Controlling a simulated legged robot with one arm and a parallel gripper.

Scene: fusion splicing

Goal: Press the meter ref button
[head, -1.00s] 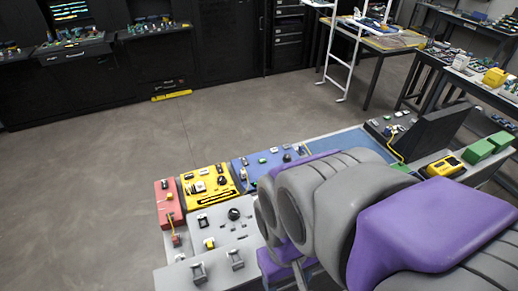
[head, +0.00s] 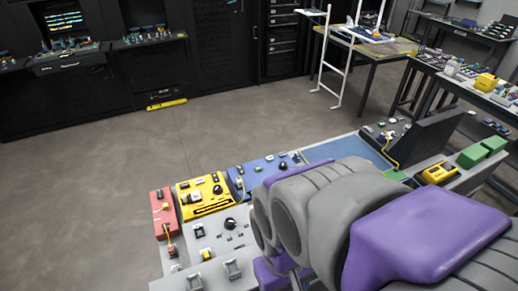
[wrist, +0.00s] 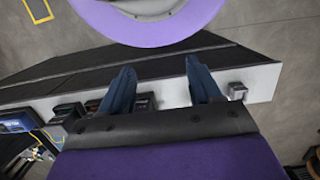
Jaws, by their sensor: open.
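The bench carries two yellow units that could be the meter. One is a yellow panel (head: 205,194) with black knobs and a dark slot, between a red and a blue panel. The other is a small yellow device (head: 437,172) at the bench's right end. Neither unit's labels can be read, so I cannot tell which control is the ref button. In the wrist view my gripper (wrist: 161,80) is open, its two dark blue fingers wide apart with nothing between them. The fingers appear above or beside a bench edge. In the head view my arm hides them.
A red panel (head: 163,212) and a blue panel (head: 262,174) flank the yellow panel. A grey panel (head: 222,240) has a black knob and metal brackets. Green blocks (head: 482,150) sit far right. A white ladder-like frame (head: 333,60) stands behind. The floor (head: 80,190) at left is clear.

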